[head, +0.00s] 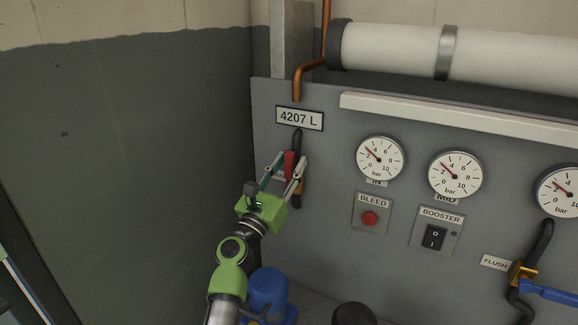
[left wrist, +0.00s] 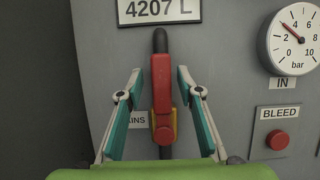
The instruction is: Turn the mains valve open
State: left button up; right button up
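The mains valve has a red lever handle (head: 289,163), standing upright along a dark pipe under the "4207 L" sign. In the left wrist view the red handle (left wrist: 162,85) is in the middle, its red pivot on a yellow body (left wrist: 175,125). A label ending in "AINS" (left wrist: 137,119) is partly hidden behind a finger. My left gripper (head: 285,167) is open around the handle. In the left wrist view its fingers (left wrist: 163,80) stand on either side of the handle, with a visible gap on both sides. My right gripper is in neither view.
The grey panel carries several gauges (head: 380,158), a BLEED button (head: 370,218), a BOOSTER switch (head: 434,237) and a FLUSH valve with a blue lever (head: 550,292). A copper pipe (head: 306,68) runs above the sign. A dark wall (head: 130,150) stands at left.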

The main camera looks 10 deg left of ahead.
pick_arm(q)
jog(key=v, duration=1.2)
